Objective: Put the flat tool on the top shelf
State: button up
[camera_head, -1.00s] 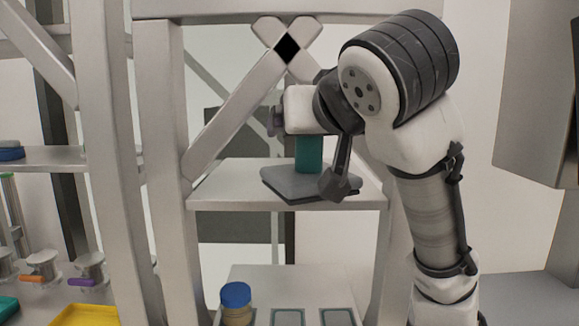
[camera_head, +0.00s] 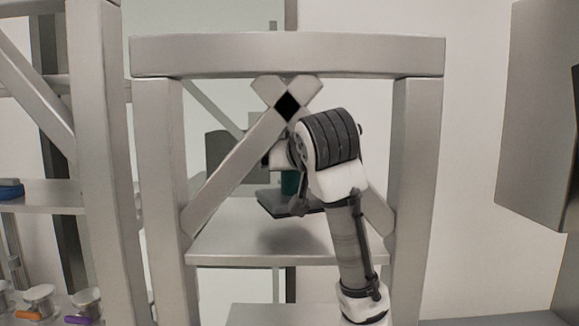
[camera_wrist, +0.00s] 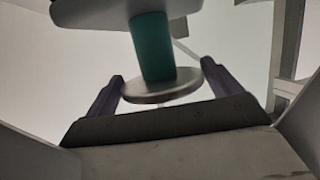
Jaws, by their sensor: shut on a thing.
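The flat tool has a dark grey flat plate (camera_head: 284,204) and a teal handle (camera_head: 290,183). In the wrist view its handle (camera_wrist: 152,47) runs from the plate to a round grey disc. My gripper (camera_wrist: 163,90) is shut on the tool, with its dark fingers at either side of the disc. In the head view my gripper (camera_head: 268,159) is partly hidden by my arm. The plate hangs roughly level above the grey shelf (camera_head: 240,243), apart from it, with a shadow below. The shelf surface looks empty.
Grey posts (camera_head: 160,180) and a thick top beam (camera_head: 290,55) frame the shelf. A diagonal cross brace (camera_head: 235,160) stands behind. Another rack with a blue item (camera_head: 10,189) and several knobs is at the left. A grey cabinet (camera_head: 540,110) hangs at the right.

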aim_at(289, 176)
jog(key=shift+w+a+r+p, duration=0.1)
jog(key=shift+w+a+p, duration=0.1)
jog(key=shift+w, duration=0.4)
jog(key=shift+w+a+r+p, duration=0.1)
jog(key=shift+w+p, duration=0.05)
jog(key=shift+w, duration=0.4)
jog(key=shift+w+f+p, duration=0.4)
jog(key=shift+w+f, duration=0.05)
jog(key=shift+f, duration=0.05)
jog(key=shift+f+p, duration=0.45)
jog(key=shift+f, duration=0.9)
jog(key=shift+f, duration=0.15)
jog(key=o, duration=1.8)
jog(key=shift+f, duration=0.1)
jog(key=shift+s, duration=0.1)
